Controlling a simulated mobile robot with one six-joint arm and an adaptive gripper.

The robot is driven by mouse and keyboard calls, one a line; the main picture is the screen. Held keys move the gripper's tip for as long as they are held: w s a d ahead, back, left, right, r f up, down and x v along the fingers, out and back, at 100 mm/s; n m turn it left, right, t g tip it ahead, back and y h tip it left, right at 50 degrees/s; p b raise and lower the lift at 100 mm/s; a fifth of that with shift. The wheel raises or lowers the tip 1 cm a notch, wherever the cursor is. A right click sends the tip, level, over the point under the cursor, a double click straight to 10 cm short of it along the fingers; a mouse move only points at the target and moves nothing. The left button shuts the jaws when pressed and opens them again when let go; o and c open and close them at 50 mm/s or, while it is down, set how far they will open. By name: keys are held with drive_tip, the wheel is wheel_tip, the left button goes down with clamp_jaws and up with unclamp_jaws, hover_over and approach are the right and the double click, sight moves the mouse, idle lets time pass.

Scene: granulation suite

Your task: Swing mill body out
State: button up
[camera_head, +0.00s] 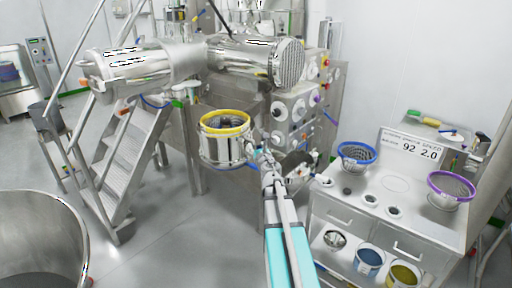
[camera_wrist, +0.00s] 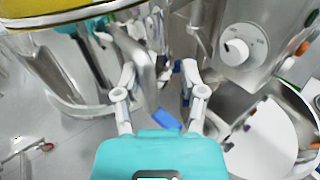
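The mill body, a steel drum with a yellow ring on top (camera_head: 222,148), stands out beside the granulator in the middle of the head view. In the wrist view its yellow-rimmed wall (camera_wrist: 50,22) fills the top left, close to the camera. My gripper (camera_head: 258,152) is just right of the drum, at the end of my arm. In the wrist view the two fingers of my gripper (camera_wrist: 158,68) are apart. A grey curved bar, possibly a handle (camera_wrist: 140,55), shows near the left finger; I cannot tell whether they touch.
A steel control panel with round knobs (camera_head: 295,118) is behind my gripper. A cart (camera_head: 385,222) with colour-ringed screens and a speed sign is at the right. Stairs (camera_head: 120,150) and a large steel bowl (camera_head: 40,235) are at the left. The floor between is clear.

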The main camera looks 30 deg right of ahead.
drive_tip(key=shift+a, duration=0.15)
drive_tip(key=v, duration=0.7)
drive_tip(key=shift+s, duration=0.2)
idle(0.8)
drive_tip(key=s+a+f+m+g, duration=0.2)
drive_tip(key=a+f+m+g, duration=0.4)
drive_tip(key=m, duration=0.7)
drive_tip(key=s+a+f+m+g, duration=0.2)
drive_tip(key=a+f+m+g, duration=0.45)
drive_tip(key=m, duration=0.65)
drive_tip(key=s+a+f+m+g+y, duration=0.2)
drive_tip(key=s+a+f+m+y, duration=0.1)
drive_tip(key=a, duration=0.7)
drive_tip(key=s+a+f+m+g+y, duration=0.2)
drive_tip(key=s+a, duration=0.4)
drive_tip(key=a, duration=0.5)
drive_tip(key=shift+s+a+f+m+y, duration=0.2)
drive_tip(key=shift+s+f+m+y, duration=0.05)
drive_tip(key=shift+f+m+y, duration=0.3)
